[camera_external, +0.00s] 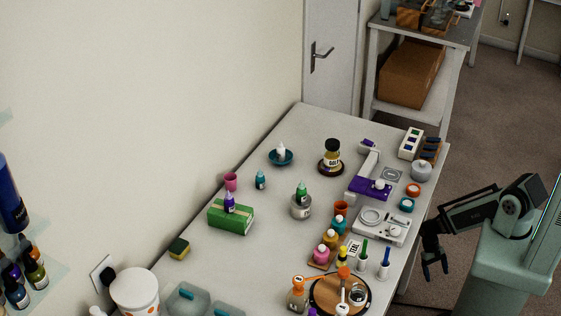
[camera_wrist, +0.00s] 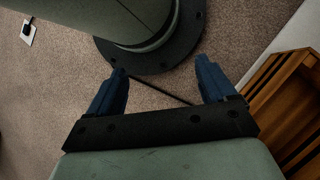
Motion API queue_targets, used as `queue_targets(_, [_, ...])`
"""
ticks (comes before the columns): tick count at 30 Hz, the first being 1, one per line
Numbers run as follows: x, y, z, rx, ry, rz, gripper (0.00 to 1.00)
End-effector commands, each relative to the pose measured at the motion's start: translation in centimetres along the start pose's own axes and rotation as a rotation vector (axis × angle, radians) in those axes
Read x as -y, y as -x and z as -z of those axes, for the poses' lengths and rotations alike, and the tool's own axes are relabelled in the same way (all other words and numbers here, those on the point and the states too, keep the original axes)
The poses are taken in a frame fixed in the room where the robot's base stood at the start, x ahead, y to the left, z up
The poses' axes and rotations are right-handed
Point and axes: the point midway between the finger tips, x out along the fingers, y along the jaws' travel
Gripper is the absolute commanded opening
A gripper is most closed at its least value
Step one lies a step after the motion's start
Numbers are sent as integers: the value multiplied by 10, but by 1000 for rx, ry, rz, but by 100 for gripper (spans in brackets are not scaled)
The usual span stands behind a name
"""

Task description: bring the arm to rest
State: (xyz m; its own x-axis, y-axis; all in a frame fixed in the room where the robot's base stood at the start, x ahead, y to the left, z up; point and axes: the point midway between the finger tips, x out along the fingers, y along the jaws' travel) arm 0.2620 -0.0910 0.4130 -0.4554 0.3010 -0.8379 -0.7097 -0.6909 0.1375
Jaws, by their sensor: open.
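My gripper (camera_external: 436,270) hangs beside the right edge of the table in the external view, pointing down, clear of the tabletop. In the wrist view its two blue fingers (camera_wrist: 160,82) are spread apart with nothing between them. Brown carpet lies below them. My arm is folded close to my base at the right of the external view. The table (camera_external: 205,272) carries many small bottles, pots and tools, and none of them is touching my gripper.
A purple and white device (camera_external: 370,188) and a white scale (camera_external: 381,226) stand near the table's right side. A round wooden board (camera_external: 325,297) is at the front. A wooden crate (camera_wrist: 285,105) is at the right in the wrist view.

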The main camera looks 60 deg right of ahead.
Motion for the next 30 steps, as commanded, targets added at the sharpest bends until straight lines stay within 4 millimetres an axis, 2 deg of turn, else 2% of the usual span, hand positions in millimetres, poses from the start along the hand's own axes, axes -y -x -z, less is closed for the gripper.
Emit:
queue_targets(6, [20, -4, -23, -17, 219, -94, 84])
queue_targets(18, [44, -12, -61, -30, 581, -253, 84])
queue_targets(24, [49, -15, -72, -30, 697, -307, 84])
queue_targets(30, [50, -15, -74, -29, 714, -314, 84])
